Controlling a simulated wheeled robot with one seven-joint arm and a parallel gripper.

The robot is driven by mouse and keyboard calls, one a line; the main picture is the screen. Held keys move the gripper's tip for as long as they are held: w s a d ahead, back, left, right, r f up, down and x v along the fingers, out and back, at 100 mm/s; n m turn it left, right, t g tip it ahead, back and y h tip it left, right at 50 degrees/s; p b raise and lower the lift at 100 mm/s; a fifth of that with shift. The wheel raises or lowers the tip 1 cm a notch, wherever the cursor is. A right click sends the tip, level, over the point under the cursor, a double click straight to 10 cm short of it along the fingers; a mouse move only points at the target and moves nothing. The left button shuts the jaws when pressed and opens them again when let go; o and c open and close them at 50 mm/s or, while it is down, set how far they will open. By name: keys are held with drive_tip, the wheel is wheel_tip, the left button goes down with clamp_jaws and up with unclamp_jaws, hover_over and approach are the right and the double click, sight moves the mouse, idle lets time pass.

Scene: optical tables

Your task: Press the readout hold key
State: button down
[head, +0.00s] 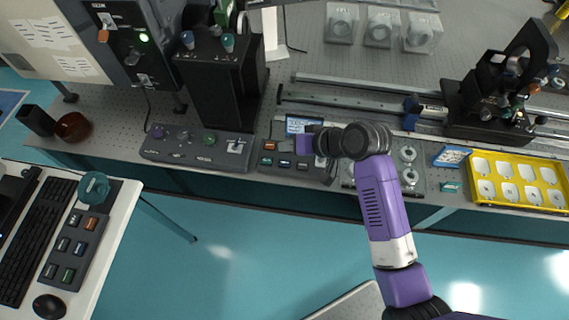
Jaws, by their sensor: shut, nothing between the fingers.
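The readout (262,170) is a dark box near the front edge of the optical table, with a lit blue-white display (303,124). Its face carries an orange key (269,146) and a row of small keys, including a left one (267,161), a middle one (284,163) and a right one (302,166). Their labels are too small to read, so I cannot tell which is hold. My gripper (290,146) is shut and empty, over the upper part of the key panel and right of the orange key. It hides part of the panel; I cannot tell whether it touches.
A control box (198,155) with knobs sits left of the readout, before a black tower (220,90). Metal rails (350,100) run behind. Right are round metal parts (408,154) and a yellow tray (518,207). A side desk (125,205) has another keypad (73,246).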

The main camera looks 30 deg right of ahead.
sight(288, 164)
wheel_tip(288, 164, down, 4)
drive_tip(key=b, duration=0.2)
drive_tip(key=shift+b, duration=0.35)
drive_tip(key=shift+f+b, duration=0.35)
drive_tip(key=shift+f, duration=0.4)
drive_tip(key=shift+f, duration=0.15)
idle(0.9)
drive_tip(key=shift+f, duration=0.25)
drive_tip(key=shift+f+b, duration=0.3)
drive_tip(key=shift+f, duration=0.15)
idle(0.7)
drive_tip(key=shift+r+p, duration=0.85)
drive_tip(key=shift+p, duration=0.1)
